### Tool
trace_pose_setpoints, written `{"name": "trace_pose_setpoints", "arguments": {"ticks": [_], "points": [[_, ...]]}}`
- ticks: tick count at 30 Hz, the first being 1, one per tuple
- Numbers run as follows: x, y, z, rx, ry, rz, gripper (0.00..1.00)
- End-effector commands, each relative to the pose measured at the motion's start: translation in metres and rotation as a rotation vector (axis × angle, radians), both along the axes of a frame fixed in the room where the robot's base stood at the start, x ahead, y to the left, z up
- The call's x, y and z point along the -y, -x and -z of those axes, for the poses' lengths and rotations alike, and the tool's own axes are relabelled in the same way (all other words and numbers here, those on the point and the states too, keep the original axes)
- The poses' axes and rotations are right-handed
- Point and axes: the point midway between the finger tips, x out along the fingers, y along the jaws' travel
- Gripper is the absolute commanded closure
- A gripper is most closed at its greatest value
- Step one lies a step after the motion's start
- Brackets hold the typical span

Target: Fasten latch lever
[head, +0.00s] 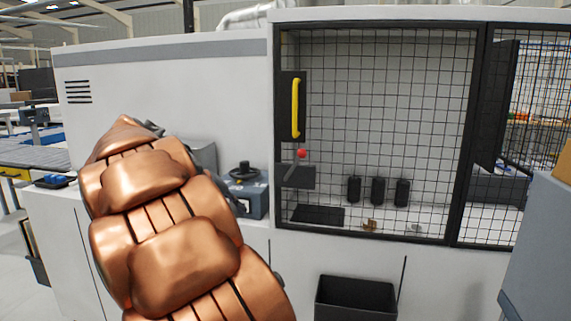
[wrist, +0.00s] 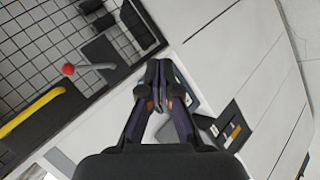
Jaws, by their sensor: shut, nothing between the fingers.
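The latch lever is a thin grey rod with a red ball knob (head: 301,153), low on the left side of the mesh door, beside a dark plate (head: 296,177). In the head view the rod slants down and left from the knob. The wrist view shows the red knob (wrist: 68,69) at the upper left, its rod (wrist: 97,66) running right to a dark block. My gripper (wrist: 160,72) is shut and empty, to the right of the lever and apart from it. In the head view my copper arm covers the left foreground and the gripper cannot be made out.
A yellow handle (head: 296,108) stands on the door above the lever; it also shows in the wrist view (wrist: 32,112). A blue-grey box with a black knob (head: 244,190) sits left of the door. A black bin (head: 355,298) is below. A grey cabinet (head: 540,240) stands at right.

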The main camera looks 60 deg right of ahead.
Motion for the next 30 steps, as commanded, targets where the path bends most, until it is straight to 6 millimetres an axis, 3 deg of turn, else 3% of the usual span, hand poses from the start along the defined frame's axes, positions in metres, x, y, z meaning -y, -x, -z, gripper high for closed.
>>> {"name": "trace_pose_setpoints", "arguments": {"ticks": [1, 6, 12, 18, 30], "points": [[0.018, -0.01, -0.009, 0.005, 0.052, 0.019, 1.0], [0.069, -0.037, -0.052, 0.033, 0.227, 0.071, 1.0], [0.106, -0.055, -0.088, 0.061, 0.376, 0.116, 1.0], [0.12, -0.063, -0.102, 0.072, 0.438, 0.132, 1.0], [0.122, -0.063, -0.104, 0.075, 0.444, 0.133, 1.0]]}}
